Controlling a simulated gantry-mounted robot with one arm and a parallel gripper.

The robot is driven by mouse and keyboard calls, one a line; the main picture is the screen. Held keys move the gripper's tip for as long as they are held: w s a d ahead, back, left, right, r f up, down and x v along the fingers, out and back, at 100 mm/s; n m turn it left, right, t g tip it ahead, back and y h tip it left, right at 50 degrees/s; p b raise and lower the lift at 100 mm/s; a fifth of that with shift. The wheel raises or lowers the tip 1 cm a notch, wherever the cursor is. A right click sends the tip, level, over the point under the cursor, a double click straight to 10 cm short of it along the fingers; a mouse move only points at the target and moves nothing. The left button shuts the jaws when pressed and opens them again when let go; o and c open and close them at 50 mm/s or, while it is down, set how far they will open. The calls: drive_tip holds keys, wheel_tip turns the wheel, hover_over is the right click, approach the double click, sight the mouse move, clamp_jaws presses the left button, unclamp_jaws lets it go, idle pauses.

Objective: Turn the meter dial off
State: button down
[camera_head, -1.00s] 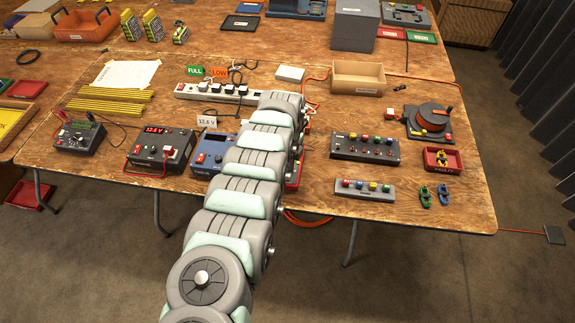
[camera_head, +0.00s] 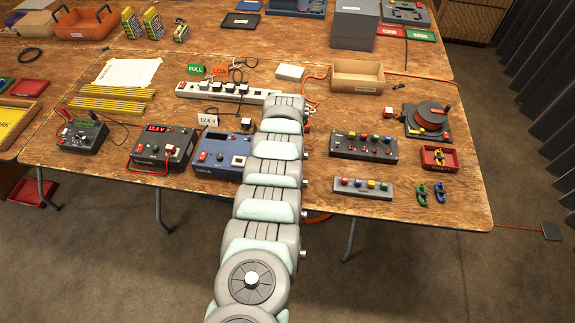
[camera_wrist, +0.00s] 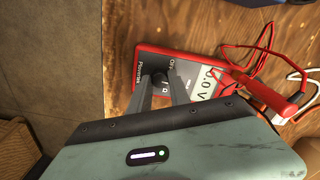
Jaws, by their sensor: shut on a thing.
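The red meter (camera_wrist: 146,62) lies on the wooden table in the wrist view, with a light display (camera_wrist: 205,82) that seems to read 0.0 V. Its black dial (camera_wrist: 160,77) sits between the fingertips of my gripper (camera_wrist: 160,80). My gripper is shut on the dial, one finger on each side. The marks around the dial are partly covered, so I cannot tell its setting. In the head view my arm hides the meter and the gripper.
Red leads (camera_wrist: 262,90) run from the meter on the right in the wrist view. In the head view, a blue unit (camera_head: 222,158) stands left of my arm. A dark button box (camera_head: 362,147) and grey button strip (camera_head: 363,188) are to its right.

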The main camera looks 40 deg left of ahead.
drive_tip(key=shift+n, duration=1.5)
drive_tip(key=n+b, duration=0.1)
drive_tip(key=n, duration=0.2)
drive_tip(key=shift+f+n, duration=0.1)
drive_tip(key=shift+n, duration=0.2)
drive_tip(key=n+b, duration=0.2)
drive_tip(key=n, duration=0.4)
drive_tip(key=shift+n, duration=0.4)
drive_tip(key=c, duration=1.2)
unclamp_jaws()
